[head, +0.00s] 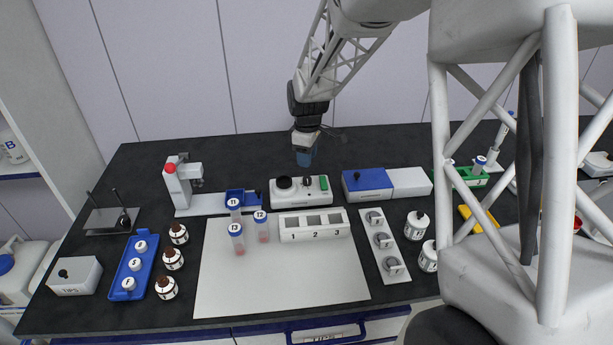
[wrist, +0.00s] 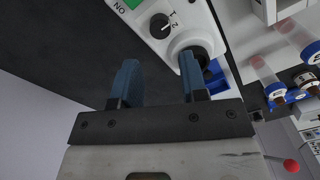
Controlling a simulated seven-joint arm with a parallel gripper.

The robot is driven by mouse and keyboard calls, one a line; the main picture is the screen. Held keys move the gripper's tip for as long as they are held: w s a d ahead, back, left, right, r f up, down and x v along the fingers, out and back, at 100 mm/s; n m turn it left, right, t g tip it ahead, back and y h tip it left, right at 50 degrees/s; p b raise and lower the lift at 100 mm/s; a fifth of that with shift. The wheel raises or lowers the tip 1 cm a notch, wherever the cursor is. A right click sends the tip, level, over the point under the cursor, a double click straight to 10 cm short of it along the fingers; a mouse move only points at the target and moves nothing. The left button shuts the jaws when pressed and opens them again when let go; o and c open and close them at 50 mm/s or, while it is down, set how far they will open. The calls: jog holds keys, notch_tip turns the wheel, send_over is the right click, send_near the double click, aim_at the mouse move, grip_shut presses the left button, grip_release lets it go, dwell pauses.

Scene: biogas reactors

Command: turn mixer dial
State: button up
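The mixer (head: 300,197) is a white box on the black bench, with a black round cup at its left, a small black dial and a green switch at its right. The dial (wrist: 160,25) shows at the top of the wrist view, with marks beside it, one reading 2. It also shows small in the head view (head: 307,182). My gripper (head: 305,155) is above and behind the mixer, apart from it. In the wrist view its two blue fingers (wrist: 157,75) are spread with nothing between them, and the dial lies beyond the gap.
Capped tubes (head: 237,236) and a white numbered rack (head: 314,225) stand in front of the mixer. A blue and white box (head: 367,184) is at its right, and a white stand with a red knob (head: 183,185) at its left. The white mat (head: 280,285) has free room.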

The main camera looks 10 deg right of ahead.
aim_at(307, 178)
jog(key=shift+f, duration=0.15)
jog(key=shift+s+f, duration=0.1)
jog(key=shift+f, duration=3.7)
jog(key=shift+c, duration=0.2)
jog(key=c, duration=0.6)
